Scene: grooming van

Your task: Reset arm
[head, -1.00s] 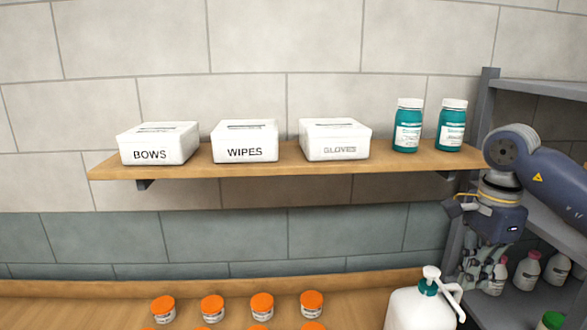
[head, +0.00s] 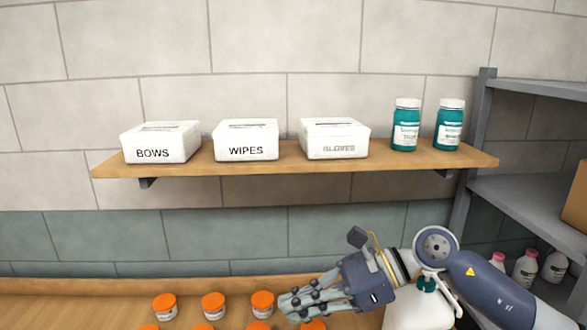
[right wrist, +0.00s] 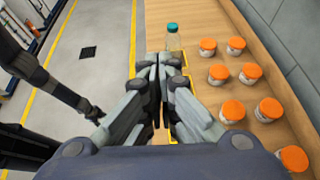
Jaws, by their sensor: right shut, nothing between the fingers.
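My right gripper (head: 290,305) reaches in from the right in the head view, low over the wooden counter and pointing left. Its fingers are together with nothing between them. The right wrist view shows the closed fingertips (right wrist: 162,62) near the counter's edge. In the head view, the hand and forearm pass in front of the white pump bottle (head: 405,308) and partly hide it. The fingers overlap the orange-lidded jars in the picture; I cannot tell whether they touch. My left gripper is not seen.
Several orange-lidded jars (head: 213,302) stand on the counter. A wall shelf (head: 290,158) above holds white boxes labelled BOWS (head: 160,143), WIPES (head: 246,141) and GLOVES (head: 335,139), plus two teal bottles (head: 406,127). A grey rack (head: 525,200) stands at right. A teal-capped bottle (right wrist: 173,40) stands ahead in the wrist view.

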